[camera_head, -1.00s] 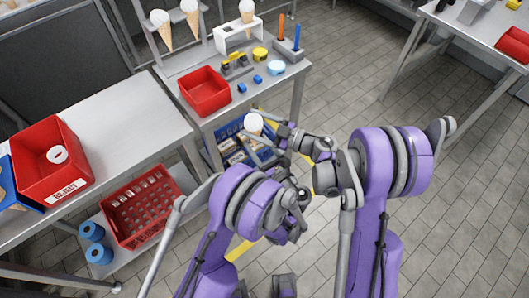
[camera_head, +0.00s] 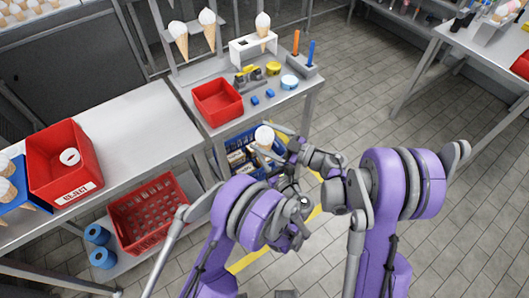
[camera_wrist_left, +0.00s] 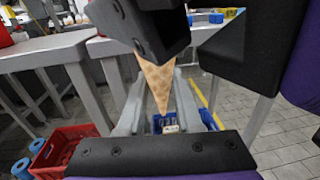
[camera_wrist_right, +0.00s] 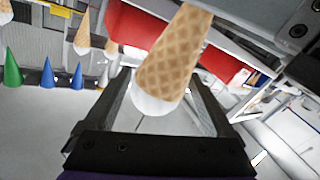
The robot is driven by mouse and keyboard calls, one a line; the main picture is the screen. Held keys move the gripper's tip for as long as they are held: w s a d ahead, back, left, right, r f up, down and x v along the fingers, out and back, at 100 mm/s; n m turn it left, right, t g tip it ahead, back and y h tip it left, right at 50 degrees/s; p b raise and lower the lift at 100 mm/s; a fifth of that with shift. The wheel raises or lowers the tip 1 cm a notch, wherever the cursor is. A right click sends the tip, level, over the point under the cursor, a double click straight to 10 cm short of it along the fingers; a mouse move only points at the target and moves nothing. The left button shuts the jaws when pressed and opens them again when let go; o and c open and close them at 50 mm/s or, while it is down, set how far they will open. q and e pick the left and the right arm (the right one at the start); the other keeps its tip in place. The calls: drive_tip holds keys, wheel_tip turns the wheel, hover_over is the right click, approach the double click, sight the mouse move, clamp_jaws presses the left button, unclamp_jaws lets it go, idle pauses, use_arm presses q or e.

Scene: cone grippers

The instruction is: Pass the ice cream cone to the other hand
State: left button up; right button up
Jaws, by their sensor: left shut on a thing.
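The ice cream cone (camera_head: 264,136) has a white top and a tan waffle body, held in the air in front of the shelf. It also shows in the left wrist view (camera_wrist_left: 160,78) and the right wrist view (camera_wrist_right: 172,60). My left gripper (camera_wrist_left: 158,98) is shut on its lower waffle part. My right gripper (camera_head: 279,142) is at the cone's right side in the head view. In the right wrist view its fingers (camera_wrist_right: 163,103) are spread on either side of the cone, with gaps showing. The left fingertips are mostly hidden in the head view.
A bench at the back holds a red bin (camera_head: 218,101), a white cone stand (camera_head: 253,47) and small blue blocks. A blue crate (camera_head: 238,158) with packs stands below, behind the cone. A red reject bin (camera_head: 62,160) is on the left table. Open floor lies right.

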drive_tip(key=shift+o, duration=0.4)
drive_tip(key=shift+r, duration=0.1)
wheel_tip(320, 180, up, 10)
drive_tip(key=shift+f, duration=0.2)
drive_tip(key=w+d+r+m+t+h, duration=0.2)
drive_tip(key=d+r+m+t+h, duration=0.3)
drive_tip(key=r+t, duration=0.2)
drive_tip(key=s+d+m+h, duration=0.5)
drive_tip(key=d+m+h, duration=0.3)
drive_tip(key=d+h, duration=0.25)
drive_tip(key=s+a+f+m+g, duration=0.1)
drive_tip(key=s+f+g, duration=0.4)
drive_tip(key=s+f, duration=0.3)
drive_tip(key=s+a+f+m+g, duration=0.1)
drive_tip(key=s+f+g, duration=0.5)
drive_tip(key=s, duration=0.9)
wheel_tip(320, 180, down, 3)
drive_tip(key=shift+a+f+g, duration=0.1)
drive_tip(key=shift+a+g, duration=0.2)
